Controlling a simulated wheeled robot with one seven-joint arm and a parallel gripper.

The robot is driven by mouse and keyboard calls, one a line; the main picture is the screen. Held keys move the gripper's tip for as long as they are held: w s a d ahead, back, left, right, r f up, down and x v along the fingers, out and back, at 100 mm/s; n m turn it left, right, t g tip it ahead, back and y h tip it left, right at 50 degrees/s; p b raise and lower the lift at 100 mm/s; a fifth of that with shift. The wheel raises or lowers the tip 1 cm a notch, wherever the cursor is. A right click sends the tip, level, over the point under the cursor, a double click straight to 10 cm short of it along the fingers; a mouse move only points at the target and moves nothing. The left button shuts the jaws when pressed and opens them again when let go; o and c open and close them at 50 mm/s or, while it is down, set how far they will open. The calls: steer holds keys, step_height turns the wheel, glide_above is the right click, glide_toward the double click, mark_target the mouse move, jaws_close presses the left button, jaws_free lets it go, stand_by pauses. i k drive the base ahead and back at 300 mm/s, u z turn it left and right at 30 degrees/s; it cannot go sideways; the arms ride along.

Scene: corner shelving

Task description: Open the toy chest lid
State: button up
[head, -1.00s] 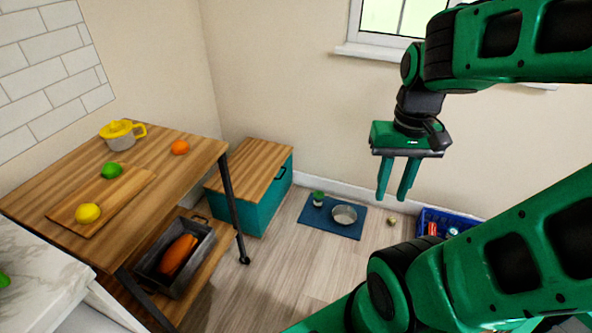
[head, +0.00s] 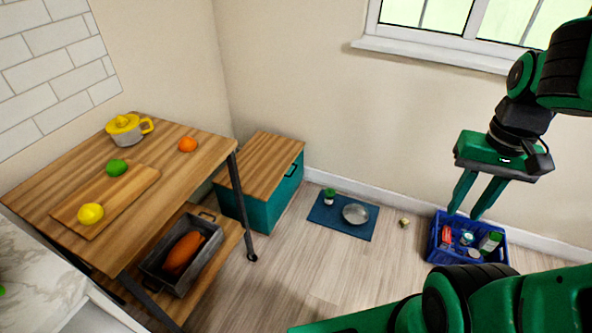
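The toy chest (head: 264,213) is a teal box in the corner, partly hidden behind the wooden table at left. Its wooden lid (head: 262,163) lies flat and closed on top. A dark handle (head: 295,166) shows at the lid's right edge. My gripper (head: 468,214) is green, points down and hangs in the air well to the right of the chest, in front of the wall. Its two fingers are apart with nothing between them.
A wooden table (head: 200,150) with fruit and a juicer stands at left, close to the chest. A blue mat (head: 328,216) with a metal bowl (head: 355,213) lies right of the chest. A blue crate (head: 440,257) holds several items. The floor (head: 300,265) before the chest is clear.

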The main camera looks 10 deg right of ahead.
mark_target(261, 164)
steer(key=i, duration=1.65)
